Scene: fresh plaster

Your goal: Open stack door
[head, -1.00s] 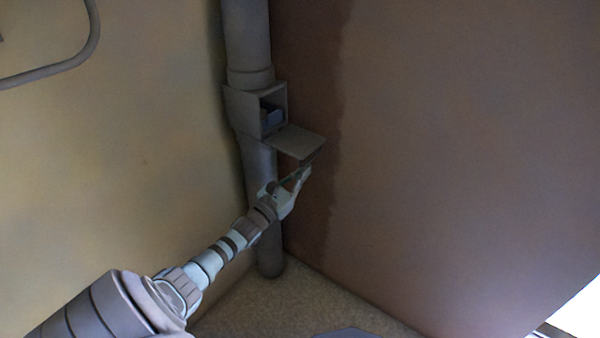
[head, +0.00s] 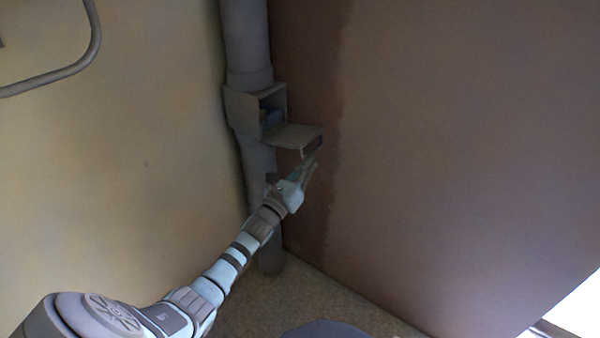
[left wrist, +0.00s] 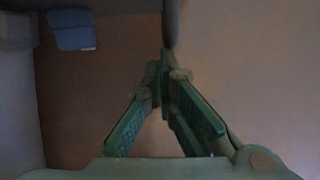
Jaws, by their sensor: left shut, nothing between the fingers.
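The stack is a grey vertical pipe (head: 248,45) in the room corner, with a box-shaped housing (head: 242,112) on it. The stack door (head: 290,134) stands open, sticking out from the housing's lower edge to the right. A blue-grey thing (head: 272,116) sits inside the housing; a blue block also shows in the left wrist view (left wrist: 74,30). My left gripper (head: 312,164) is shut and empty just below the door's outer edge. In the left wrist view its fingertips (left wrist: 165,72) meet close to a dark grey edge, probably the door; contact is unclear. My right gripper is out of view.
A yellowish wall (head: 130,170) is on the left and a brown wall (head: 450,150) with a darker strip is on the right. A bent grey rail (head: 60,72) is at the upper left. Speckled floor (head: 245,305) shows below. Space right of the door is clear.

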